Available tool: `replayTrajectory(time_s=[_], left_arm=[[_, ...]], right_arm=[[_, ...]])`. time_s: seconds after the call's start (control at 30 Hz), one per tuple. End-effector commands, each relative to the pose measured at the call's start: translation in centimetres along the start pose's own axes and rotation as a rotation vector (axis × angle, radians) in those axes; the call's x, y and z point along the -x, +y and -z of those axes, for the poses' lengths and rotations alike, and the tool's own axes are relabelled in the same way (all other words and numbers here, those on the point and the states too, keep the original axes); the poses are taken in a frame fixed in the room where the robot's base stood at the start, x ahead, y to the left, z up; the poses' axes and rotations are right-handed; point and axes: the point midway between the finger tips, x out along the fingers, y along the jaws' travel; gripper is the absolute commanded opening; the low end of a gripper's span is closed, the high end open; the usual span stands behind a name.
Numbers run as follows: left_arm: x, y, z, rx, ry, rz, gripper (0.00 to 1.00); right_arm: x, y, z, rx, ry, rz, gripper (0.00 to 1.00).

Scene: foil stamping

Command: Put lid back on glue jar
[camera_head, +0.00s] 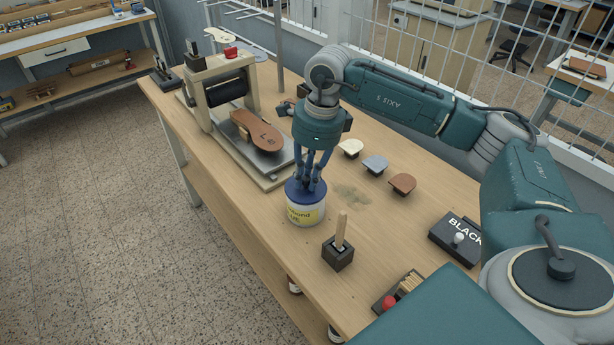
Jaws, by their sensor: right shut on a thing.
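The glue jar (305,216) is white with a yellow label and stands upright near the front edge of the wooden workbench. A blue lid (294,195) sits at the top of the jar; I cannot tell whether it is fully seated. My right gripper (311,186) points down over the jar, its blue fingers shut on the lid. The fingers and wrist hide part of the lid's top. My left gripper is not in view.
A black block with a wooden stick (338,253) stands close right of the jar. A press (222,90) with a brown sole (257,131) is behind. Several small coloured pieces (375,165) and a black box (456,238) lie to the right.

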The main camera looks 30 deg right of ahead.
Motion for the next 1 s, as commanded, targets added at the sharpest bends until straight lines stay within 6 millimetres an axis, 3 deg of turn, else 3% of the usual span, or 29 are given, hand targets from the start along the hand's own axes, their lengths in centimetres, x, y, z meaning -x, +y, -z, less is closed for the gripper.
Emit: replayTrajectory(time_s=[0.27,0.3,0.37,0.4,0.6,0.7,1.0], left_arm=[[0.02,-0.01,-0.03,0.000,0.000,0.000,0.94],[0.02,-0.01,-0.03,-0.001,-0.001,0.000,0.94],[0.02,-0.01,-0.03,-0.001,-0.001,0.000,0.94],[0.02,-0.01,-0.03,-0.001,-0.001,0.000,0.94],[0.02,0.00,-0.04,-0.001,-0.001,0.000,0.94],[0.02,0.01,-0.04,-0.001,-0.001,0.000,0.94],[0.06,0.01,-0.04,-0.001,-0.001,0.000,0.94]], right_arm=[[0.03,0.00,-0.01,0.000,0.000,0.000,0.00],[0.03,-0.01,-0.01,0.000,0.000,0.000,0.23],[0.03,-0.01,-0.01,0.000,0.000,0.000,0.35],[0.03,-0.01,-0.01,0.000,0.000,0.000,0.39],[0.03,-0.01,-0.01,0.000,0.000,0.000,0.39],[0.02,0.00,0.00,0.000,0.000,0.000,0.58],[0.08,-0.01,0.00,0.000,0.000,0.000,0.58]])
